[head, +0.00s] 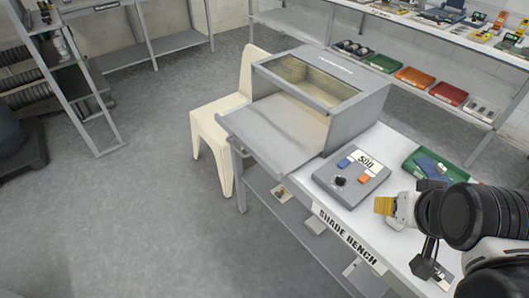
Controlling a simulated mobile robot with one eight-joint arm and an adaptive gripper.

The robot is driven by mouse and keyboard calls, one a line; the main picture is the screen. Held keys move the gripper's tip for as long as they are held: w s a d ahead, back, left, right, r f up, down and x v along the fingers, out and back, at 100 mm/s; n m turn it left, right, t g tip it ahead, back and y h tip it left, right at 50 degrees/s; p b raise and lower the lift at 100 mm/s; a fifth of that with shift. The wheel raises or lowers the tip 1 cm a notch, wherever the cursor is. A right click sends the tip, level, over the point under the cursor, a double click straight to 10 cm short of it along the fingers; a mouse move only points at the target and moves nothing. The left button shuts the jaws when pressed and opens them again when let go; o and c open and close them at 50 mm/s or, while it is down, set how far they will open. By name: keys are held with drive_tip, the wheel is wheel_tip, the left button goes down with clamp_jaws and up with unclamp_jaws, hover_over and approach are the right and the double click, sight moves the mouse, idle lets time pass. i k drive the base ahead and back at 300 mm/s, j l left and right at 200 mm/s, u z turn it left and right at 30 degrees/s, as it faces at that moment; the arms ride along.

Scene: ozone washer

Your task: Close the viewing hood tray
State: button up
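The viewing hood (367,99) is a grey box with a sloped, framed window in its top. It stands at the far end of the white bench (392,143). Its flat grey tray (270,138) sticks out from the open front towards the lower left, past the bench edge. The tray looks empty. My gripper (384,205), with yellowish tips, is at the right, over the near part of the bench. It is apart from the tray, with the control box between them. I cannot tell whether its fingers are open or shut.
A cream chair (214,122) stands close behind the tray's left side. The floor (135,215) at left is clear.

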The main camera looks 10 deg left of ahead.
sight(282, 137)
drive_tip(key=u, duration=1.05)
drive_tip(key=i+j+u, duration=0.1)
drive_tip(key=u, duration=0.25)
drive_tip(key=i+u, duration=0.1)
drive_tip(key=u, duration=0.25)
drive_tip(key=i+u, duration=0.15)
drive_tip(key=u, duration=0.2)
